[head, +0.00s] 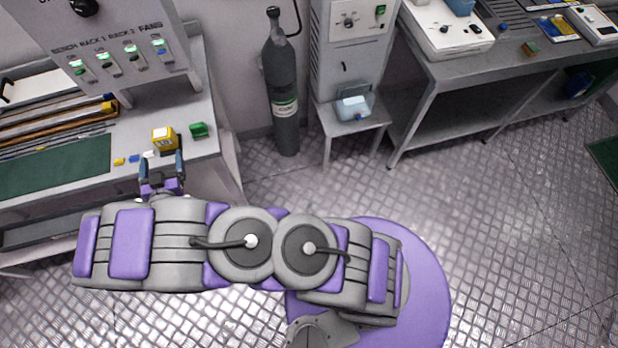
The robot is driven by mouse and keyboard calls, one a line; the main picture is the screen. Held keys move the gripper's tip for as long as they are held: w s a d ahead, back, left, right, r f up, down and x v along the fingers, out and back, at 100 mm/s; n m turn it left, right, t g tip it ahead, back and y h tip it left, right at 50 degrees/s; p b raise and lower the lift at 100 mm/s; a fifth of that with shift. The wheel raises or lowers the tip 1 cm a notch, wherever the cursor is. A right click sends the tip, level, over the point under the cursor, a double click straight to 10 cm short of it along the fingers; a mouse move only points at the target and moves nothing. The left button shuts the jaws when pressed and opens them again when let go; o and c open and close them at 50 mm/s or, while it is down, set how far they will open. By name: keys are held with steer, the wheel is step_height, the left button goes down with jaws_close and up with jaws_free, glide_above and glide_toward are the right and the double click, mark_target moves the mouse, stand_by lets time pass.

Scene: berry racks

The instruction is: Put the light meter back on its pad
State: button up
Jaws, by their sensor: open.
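A small yellow box with a dark face and a pale label (164,140), which looks like the light meter, stands on the left bench near its right end. My gripper (161,160) is open at the bench's front edge, with its two dark fingers apart. The yellow box is just beyond the fingertips; I cannot tell whether it is partly between them. No pad is clear to me; a large dark green mat (55,168) lies at the left of the bench, and what lies under the yellow box is hidden.
A small green block (199,130) sits right of the yellow box. Small yellow, blue and white pieces (134,158) lie to its left. A switch panel (115,45) overhangs the bench. A grey gas cylinder (283,100) stands behind. The metal floor (480,210) at right is clear.

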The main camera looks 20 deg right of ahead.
mark_target(161, 133)
steer(key=w, duration=0.1)
steer(key=w+r+g, duration=0.2)
steer(key=w, duration=0.1)
steer(key=shift+d+r+m+y, duration=0.15)
steer(key=shift+d+m+y, duration=0.15)
steer(key=shift+d+y, duration=0.1)
steer(key=d+r+g+y, duration=0.2)
steer(key=d+r+g, duration=0.4)
steer(key=d+r, duration=0.15)
steer(key=s+d+r+n+g+y, duration=0.15)
steer(key=s+d+r+g, duration=0.25)
steer(key=s+d+r, duration=0.5)
steer(key=s+d+r+g+h, duration=0.1)
steer(key=s+d+r+g, duration=0.1)
steer(key=s+d, duration=0.8)
steer(key=s+d+r+g+h, duration=0.2)
steer(key=s+d+g, duration=0.2)
steer(key=s+d, duration=0.6)
steer(key=s, duration=0.7)
steer(key=shift+s+r, duration=0.4)
steer(key=shift+d+n, duration=0.1)
steer(key=shift+n, duration=0.15)
